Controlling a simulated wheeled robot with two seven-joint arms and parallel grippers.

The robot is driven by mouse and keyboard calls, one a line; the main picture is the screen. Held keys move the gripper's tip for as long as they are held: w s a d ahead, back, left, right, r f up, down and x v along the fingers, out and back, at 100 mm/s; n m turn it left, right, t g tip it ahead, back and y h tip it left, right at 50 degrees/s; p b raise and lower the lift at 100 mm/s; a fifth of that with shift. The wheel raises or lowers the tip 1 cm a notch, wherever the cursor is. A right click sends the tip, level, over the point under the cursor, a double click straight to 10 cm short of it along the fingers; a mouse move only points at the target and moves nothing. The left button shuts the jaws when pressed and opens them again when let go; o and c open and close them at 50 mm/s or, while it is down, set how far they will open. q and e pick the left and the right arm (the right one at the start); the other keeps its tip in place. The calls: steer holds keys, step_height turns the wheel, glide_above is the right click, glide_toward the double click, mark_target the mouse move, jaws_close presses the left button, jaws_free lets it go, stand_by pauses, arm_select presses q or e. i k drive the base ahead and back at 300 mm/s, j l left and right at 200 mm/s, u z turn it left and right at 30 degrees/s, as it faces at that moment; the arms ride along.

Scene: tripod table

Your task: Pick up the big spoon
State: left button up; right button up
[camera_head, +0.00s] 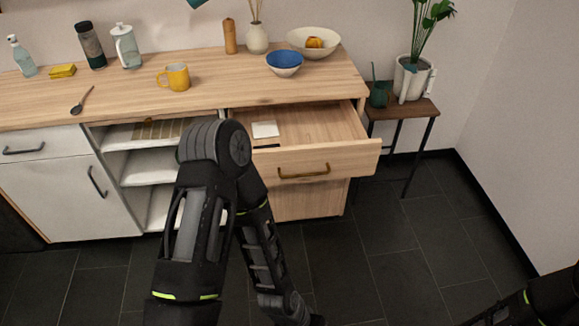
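A dark spoon (78,107) lies on the wooden counter (130,102) at the left, near its front edge. Its bowl is toward the front and its thin handle points back and to the right. Nothing touches the spoon. My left arm rises in the middle of the view, bends at the elbow in front of the counter, and runs down to the bottom edge. Its gripper is not visible. Only a piece of my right arm shows in the bottom right corner, and its gripper is out of view.
A yellow mug (174,77), yellow sponge (62,71), spray bottle (22,57), dark bottle (90,46) and blue bowl (284,62) stand on the counter. An open drawer (330,161) juts out at the right. A plant table (411,105) stands beside it.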

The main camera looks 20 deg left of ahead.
mark_target(77, 110)
steer(key=u, duration=2.1)
steer(key=i+z, duration=0.3)
steer(key=i, duration=0.15)
steer(key=i+j+z, duration=0.3)
steer(key=i, duration=0.15)
steer(key=i+j+z, duration=0.15)
steer(key=j+z, duration=0.25)
steer(key=j, duration=0.2)
steer(key=j+z, duration=0.4)
steer(key=j, duration=0.15)
steer(key=j+z, duration=0.4)
steer(key=j, duration=0.25)
steer(key=j+z, duration=0.4)
steer(key=j, duration=0.2)
steer(key=k, duration=0.05)
